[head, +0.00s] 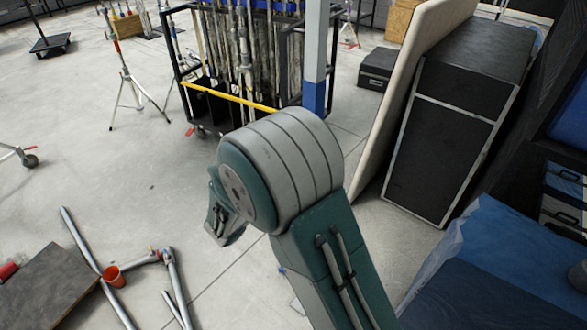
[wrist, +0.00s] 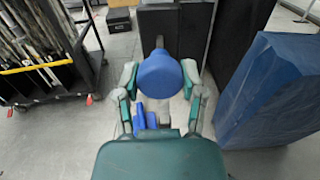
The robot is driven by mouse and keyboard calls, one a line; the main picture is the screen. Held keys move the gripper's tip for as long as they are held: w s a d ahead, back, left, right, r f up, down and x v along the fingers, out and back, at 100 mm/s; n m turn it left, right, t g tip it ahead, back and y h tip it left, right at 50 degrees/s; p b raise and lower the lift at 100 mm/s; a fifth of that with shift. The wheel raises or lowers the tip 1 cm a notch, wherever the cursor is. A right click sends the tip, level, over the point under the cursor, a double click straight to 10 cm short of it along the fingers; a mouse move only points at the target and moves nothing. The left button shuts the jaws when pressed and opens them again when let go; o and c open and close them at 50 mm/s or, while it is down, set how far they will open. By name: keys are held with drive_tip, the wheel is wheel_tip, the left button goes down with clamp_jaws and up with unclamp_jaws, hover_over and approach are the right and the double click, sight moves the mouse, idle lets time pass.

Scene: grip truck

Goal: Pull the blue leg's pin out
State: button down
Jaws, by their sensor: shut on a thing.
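My gripper (wrist: 160,78) shows in the wrist view, with one finger on each side of a rounded blue piece (wrist: 160,72). It is shut on this piece. Smaller blue parts (wrist: 146,116) show below it, between the fingers. I cannot tell which blue part is the pin and which is the leg, nor whether the pin is out. In the head view my arm hides most of this area.
A black cart of poles (head: 235,60) stands at the back, with a yellow bar on its front. Black cases (head: 455,120) and a blue-covered block (wrist: 270,90) stand to the right.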

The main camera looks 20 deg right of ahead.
drive_tip(key=shift+v, duration=0.75)
drive_tip(key=shift+c, duration=0.8)
unclamp_jaws()
drive_tip(key=shift+a, duration=0.35)
drive_tip(key=v, duration=1.2)
